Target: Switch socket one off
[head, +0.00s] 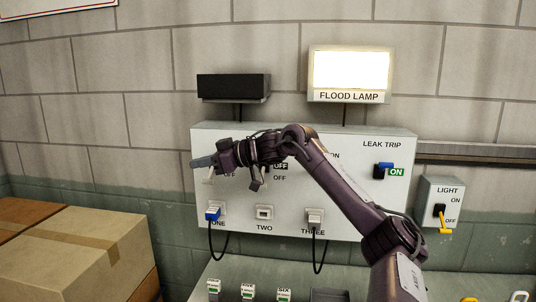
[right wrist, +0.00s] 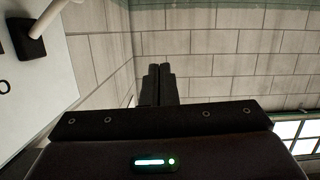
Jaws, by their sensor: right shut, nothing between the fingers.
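Socket one (head: 212,214) is at the lower left of the pale panel (head: 350,195), with a blue plug in it. Above it, a whitish switch lever (head: 209,177) shows just under my right gripper (head: 202,161); its mount and most of its ON/OFF labels are hidden. In the right wrist view a pale lever (right wrist: 52,14) on a black base (right wrist: 29,42) is at the top left, apart from the fingers. My right gripper's fingers (right wrist: 158,78) are shut and empty, pointing left across the panel. I cannot tell the lever's setting. My left gripper is out of view.
Socket two (head: 264,213) is empty; socket three (head: 314,217) holds a white plug. The flood lamp (head: 351,70) is lit. The leak trip switch (head: 380,171) and light switch (head: 440,210) are right. Cardboard boxes (head: 75,265) stand lower left.

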